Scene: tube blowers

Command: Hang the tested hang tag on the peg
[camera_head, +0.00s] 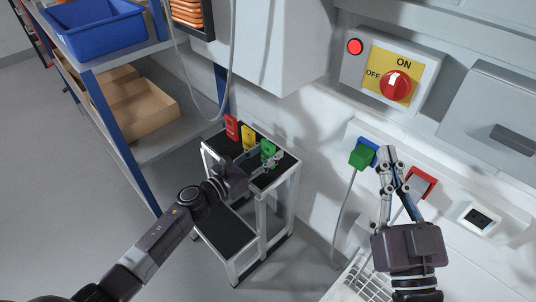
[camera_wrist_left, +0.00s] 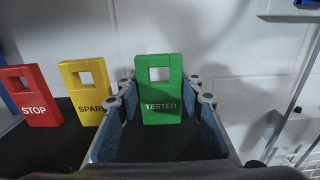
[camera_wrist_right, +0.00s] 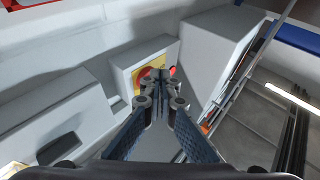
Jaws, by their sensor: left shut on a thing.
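The tested hang tag (camera_wrist_left: 161,95) is a green plate with a square hole near its top and the word TESTED. It stands upright on the small black-topped stand (camera_head: 284,172), where it also shows in the head view (camera_head: 267,150). My left gripper (camera_head: 274,160) is shut on it, with one finger at each side in the left wrist view (camera_wrist_left: 160,100). My right gripper (camera_head: 388,152) is shut and empty, raised in front of the wall; its tips also show in the right wrist view (camera_wrist_right: 162,88). I cannot make out the peg.
A yellow SPARE tag (camera_wrist_left: 86,92) and a red STOP tag (camera_wrist_left: 29,96) stand left of the green one. A red-knob ON/OFF switch box (camera_head: 392,80), a green plug (camera_head: 362,157) and a red frame (camera_head: 422,182) are on the wall. A shelf with a blue bin (camera_head: 95,28) stands left.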

